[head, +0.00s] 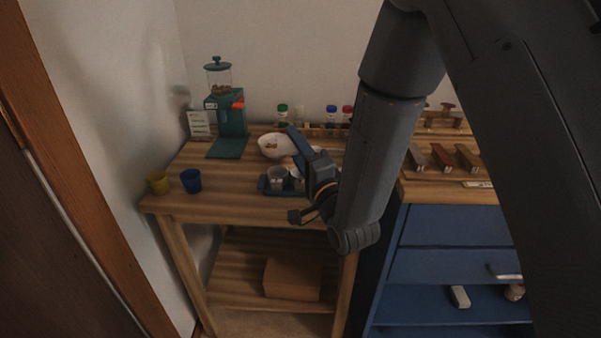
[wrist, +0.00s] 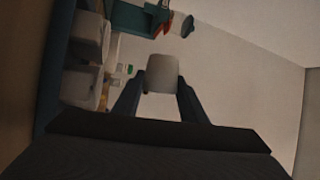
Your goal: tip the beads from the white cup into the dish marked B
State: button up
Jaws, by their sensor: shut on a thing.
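In the wrist view a pale white cup (wrist: 161,76) sits between the two fingers of my gripper (wrist: 160,88), which is shut on it. What is inside the cup is hidden. No letter B can be read on any dish, so I cannot tell which one is dish B.
The dark blue tray (head: 268,189) holds pale containers (head: 277,175). A teal dispenser (head: 231,115) stands at the back. The wooden table (head: 225,200) is clear at front left.

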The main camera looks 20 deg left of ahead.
jog(key=shift+w+d+m+t+b, duration=0.15)
jog(key=shift+m+t+b, duration=0.35)
jog(key=shift+m, duration=0.4)
dwell(0.8)
